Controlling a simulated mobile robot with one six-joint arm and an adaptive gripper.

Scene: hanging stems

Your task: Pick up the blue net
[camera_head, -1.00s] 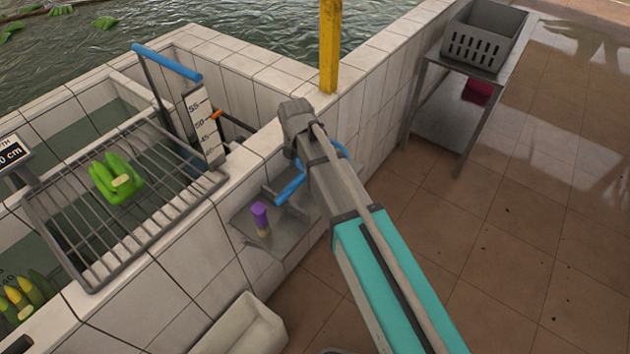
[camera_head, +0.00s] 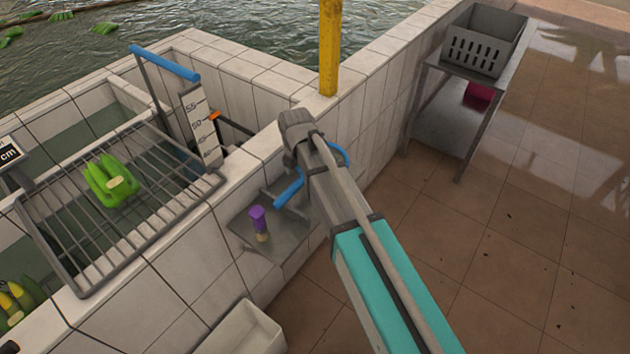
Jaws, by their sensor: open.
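A blue item (camera_head: 288,192), likely the blue net, lies on a small grey metal shelf (camera_head: 262,222) fixed to the tiled wall. A short blue handle shows left of my arm, and a curved blue part shows right of it. My grey and teal arm crosses in front and hides its middle. I cannot make out any mesh. My gripper's fingers do not show; the arm ends in view at a grey joint just above the shelf.
A purple-topped brush stands on the shelf's left part. A metal rack (camera_head: 75,259) with green bananas (camera_head: 108,183) spans the tiled basin. A blue-handled frame (camera_head: 165,62), a depth gauge and a yellow post (camera_head: 329,50) stand nearby. The floor at right is mostly clear.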

